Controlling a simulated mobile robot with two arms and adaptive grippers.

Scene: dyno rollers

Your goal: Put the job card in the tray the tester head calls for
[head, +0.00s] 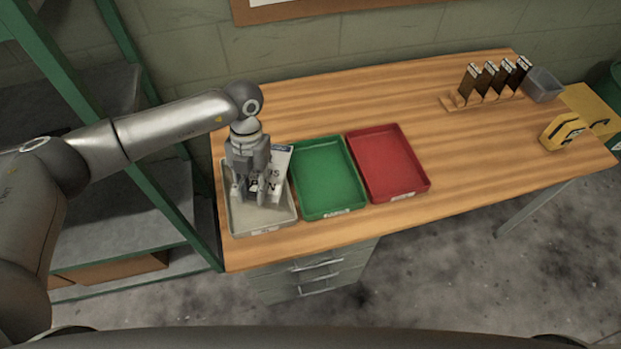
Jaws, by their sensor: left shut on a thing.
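The job card (280,163) is a white sheet with dark print, partly hidden behind my left gripper. My left gripper (256,198) points down over the grey tray (262,224) at the left of the bench and is shut on the card. The card is over this tray; I cannot tell whether it touches the tray floor. The green tray (328,180) stands in the middle and the red tray (388,162) on its right, both empty. The trays have small labels on their front edges, too small to read. The tester head and my right gripper are not in view.
The wooden bench (460,160) is clear right of the trays. A wooden rack (485,100) with several dark upright pieces, a grey bin (543,85) and a yellow case (565,131) stand at the right end. A green-framed shelf (150,130) is close on the left.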

